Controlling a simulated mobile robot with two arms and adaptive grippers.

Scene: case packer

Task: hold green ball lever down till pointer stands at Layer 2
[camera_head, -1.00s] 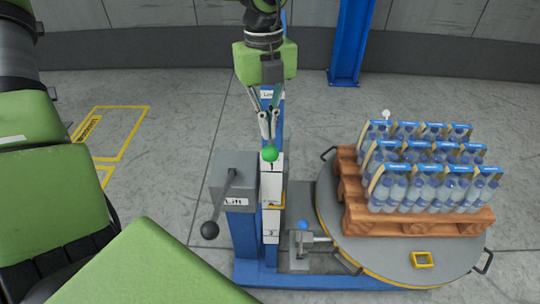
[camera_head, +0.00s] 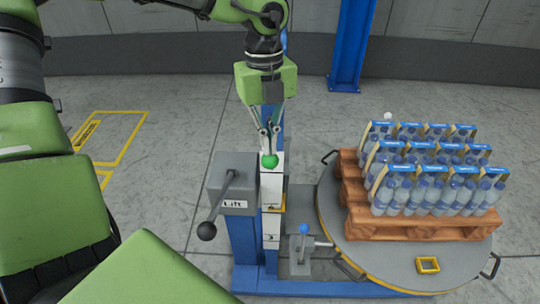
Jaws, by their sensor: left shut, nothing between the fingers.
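The green ball (camera_head: 270,161) of the lever stands in front of the upper part of the white scale strip (camera_head: 271,190) on the blue post. My left gripper (camera_head: 268,147) points down right above the ball, its fingers shut and empty. The fingertips look to be at the top of the ball; I cannot tell for sure whether they touch. A yellow piece (camera_head: 283,208), perhaps the pointer, sits at the strip's right edge, about midway down. The layer markings are too small to read. My right gripper is not in view.
Left of the strip is a grey Lift box (camera_head: 234,178) with a black ball lever (camera_head: 206,231). A blue-knobbed lever (camera_head: 303,229) stands to the right. Beyond it, a round turntable (camera_head: 390,262) bears a wooden pallet (camera_head: 420,229) with packs of bottles (camera_head: 440,185).

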